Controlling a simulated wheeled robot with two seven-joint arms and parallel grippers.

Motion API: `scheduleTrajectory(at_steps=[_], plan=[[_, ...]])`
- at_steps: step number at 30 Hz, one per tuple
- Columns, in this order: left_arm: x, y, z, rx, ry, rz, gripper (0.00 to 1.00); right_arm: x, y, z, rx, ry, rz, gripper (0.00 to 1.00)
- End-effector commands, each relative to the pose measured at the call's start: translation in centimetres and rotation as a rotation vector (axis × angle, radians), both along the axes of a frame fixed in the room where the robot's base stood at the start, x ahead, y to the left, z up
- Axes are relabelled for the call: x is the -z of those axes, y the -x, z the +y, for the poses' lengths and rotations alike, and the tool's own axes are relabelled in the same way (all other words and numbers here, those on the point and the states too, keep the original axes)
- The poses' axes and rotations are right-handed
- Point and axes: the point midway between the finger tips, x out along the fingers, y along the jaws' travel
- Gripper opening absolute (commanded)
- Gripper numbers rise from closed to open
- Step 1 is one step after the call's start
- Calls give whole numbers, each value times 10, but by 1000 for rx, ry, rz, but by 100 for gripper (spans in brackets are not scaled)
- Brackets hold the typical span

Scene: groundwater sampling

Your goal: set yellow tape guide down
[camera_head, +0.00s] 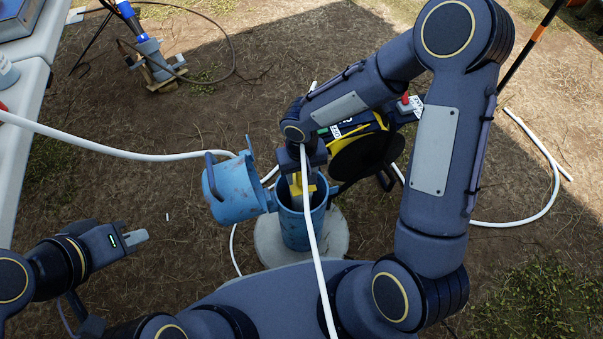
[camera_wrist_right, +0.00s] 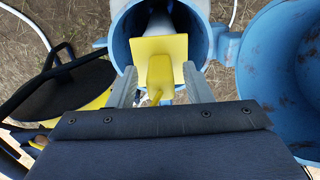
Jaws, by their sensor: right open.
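The yellow tape guide (camera_wrist_right: 158,50) has a flat plate and a narrower tab. In the right wrist view it is at the mouth of the blue well casing (camera_wrist_right: 128,20), over a pale pipe (camera_wrist_right: 160,22) inside. I cannot tell exactly what the plate rests on. My right gripper (camera_wrist_right: 160,88) is open, one finger on each side of the guide's tab. In the head view the guide (camera_head: 297,187) shows partly below my right gripper (camera_head: 302,172), above the casing (camera_head: 295,230). My left gripper (camera_head: 140,237) is away at the lower left, with no object visible in it.
The blue hinged cap (camera_head: 232,190) hangs open left of the casing. A black and yellow reel (camera_head: 362,152) stands close right of it. White hose (camera_head: 110,150) crosses the scene. A round concrete pad (camera_head: 335,235) surrounds the casing. A white table (camera_head: 30,90) edges the left.

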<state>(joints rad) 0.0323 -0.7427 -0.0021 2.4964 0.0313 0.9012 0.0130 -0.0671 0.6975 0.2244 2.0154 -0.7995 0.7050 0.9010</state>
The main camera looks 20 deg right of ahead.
Motion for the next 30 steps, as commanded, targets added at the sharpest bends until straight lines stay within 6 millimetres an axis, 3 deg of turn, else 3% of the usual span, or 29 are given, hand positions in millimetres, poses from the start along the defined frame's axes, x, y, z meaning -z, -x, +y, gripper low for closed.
scheduleTrajectory(at_steps=[6,12,16,23,26,30], plan=[[-25,0,0,0,0,0,0,-54,-1,0,0,-1,-6,45],[-38,0,0,0,0,0,0,-90,-1,1,0,-1,-4,45],[-42,0,0,0,0,0,0,-104,-1,1,-1,-1,-4,45],[-43,0,0,0,0,0,0,-110,0,0,1,-2,-3,45],[-43,0,0,0,0,0,0,-121,3,-10,11,-8,-17,45],[-43,0,0,0,0,0,0,-159,22,-42,55,-41,-70,45]])
